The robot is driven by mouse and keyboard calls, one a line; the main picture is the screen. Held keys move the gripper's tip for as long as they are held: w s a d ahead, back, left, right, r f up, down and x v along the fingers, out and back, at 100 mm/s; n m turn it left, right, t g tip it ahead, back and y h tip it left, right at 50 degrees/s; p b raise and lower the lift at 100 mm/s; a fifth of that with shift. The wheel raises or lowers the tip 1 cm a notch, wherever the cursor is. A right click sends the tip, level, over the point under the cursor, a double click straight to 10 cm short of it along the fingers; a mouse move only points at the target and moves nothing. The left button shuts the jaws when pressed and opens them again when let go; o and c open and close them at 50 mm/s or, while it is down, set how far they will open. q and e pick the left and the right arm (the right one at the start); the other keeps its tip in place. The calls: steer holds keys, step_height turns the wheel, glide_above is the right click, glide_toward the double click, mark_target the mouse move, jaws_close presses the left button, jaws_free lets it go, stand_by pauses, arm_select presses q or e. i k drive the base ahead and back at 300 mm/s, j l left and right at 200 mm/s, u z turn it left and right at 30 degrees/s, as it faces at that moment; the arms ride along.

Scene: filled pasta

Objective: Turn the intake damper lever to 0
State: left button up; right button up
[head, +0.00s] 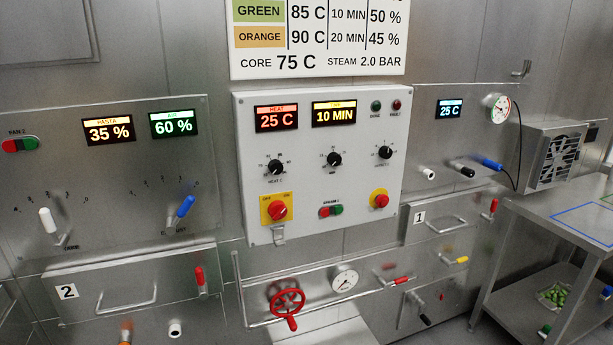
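Two damper levers stand on the left steel panel (100,150), each under an arc of small numbers. The white-handled lever (48,222) is at the left and leans up and left from its pivot. Its label, just below, is small and partly hidden; it may read INTAKE. The blue-handled lever (184,207) is to its right and leans up and right. Its label is mostly hidden. The scale numbers are too small to read surely, so I cannot tell either setting. Neither of my grippers is in view.
Below the levers is a drawer marked 2 (68,292) with a bar handle and a red lever (200,278). A control box (320,200) with knobs juts out to the right. A red handwheel (288,302) and pipe rail sit below it. A steel table (550,215) stands at right.

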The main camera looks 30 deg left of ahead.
mark_target(60, 243)
steer(key=u, duration=2.4)
